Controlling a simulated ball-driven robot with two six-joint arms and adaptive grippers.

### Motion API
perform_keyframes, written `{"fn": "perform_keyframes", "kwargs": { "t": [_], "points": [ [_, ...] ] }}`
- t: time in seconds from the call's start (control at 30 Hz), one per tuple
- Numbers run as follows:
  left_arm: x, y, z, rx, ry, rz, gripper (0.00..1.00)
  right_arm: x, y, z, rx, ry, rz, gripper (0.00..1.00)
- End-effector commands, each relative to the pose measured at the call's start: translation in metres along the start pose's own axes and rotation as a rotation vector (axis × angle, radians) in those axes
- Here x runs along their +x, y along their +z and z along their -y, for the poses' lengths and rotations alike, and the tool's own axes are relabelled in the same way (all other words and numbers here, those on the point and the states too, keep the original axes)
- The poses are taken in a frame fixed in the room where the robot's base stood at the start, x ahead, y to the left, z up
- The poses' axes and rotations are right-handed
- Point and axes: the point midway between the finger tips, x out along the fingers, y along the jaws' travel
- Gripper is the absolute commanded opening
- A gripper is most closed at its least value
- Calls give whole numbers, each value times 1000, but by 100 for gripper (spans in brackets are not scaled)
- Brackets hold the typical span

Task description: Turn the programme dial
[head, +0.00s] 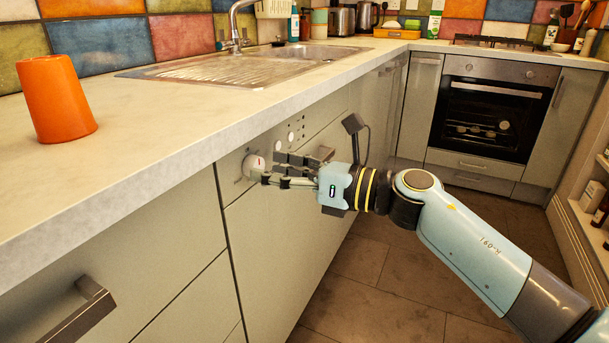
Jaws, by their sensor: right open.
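The programme dial (254,166) is a round, pale knob on the appliance's front panel, below the worktop edge. My right gripper (268,169) reaches in from the right with its fingertips at the dial. The jaws are open, with the fingers pointing left toward the knob; one finger overlaps the dial's right side in the view. I cannot tell whether the fingers touch it. Small buttons or lights (291,136) sit on the panel to the right of the dial. My left gripper is not in view.
An orange cup (57,99) stands upside down on the worktop (190,112). A sink (240,66) lies behind. A drawer handle (82,312) sticks out at the lower left. An oven (489,108) stands at the back. The tiled floor (385,290) is clear.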

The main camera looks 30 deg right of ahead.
Motion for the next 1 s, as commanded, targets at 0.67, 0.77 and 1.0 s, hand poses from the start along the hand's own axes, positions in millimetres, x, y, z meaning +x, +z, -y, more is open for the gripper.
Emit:
{"fn": "perform_keyframes", "kwargs": {
  "t": [0.67,0.77,1.0],
  "points": [
    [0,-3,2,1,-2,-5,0,-106,0,0,0,1,-1,57],
    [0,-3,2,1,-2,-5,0,-106,0,0,0,0,-1,57],
    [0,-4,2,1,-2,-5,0,-106,0,0,0,0,-1,57]
  ]
}}
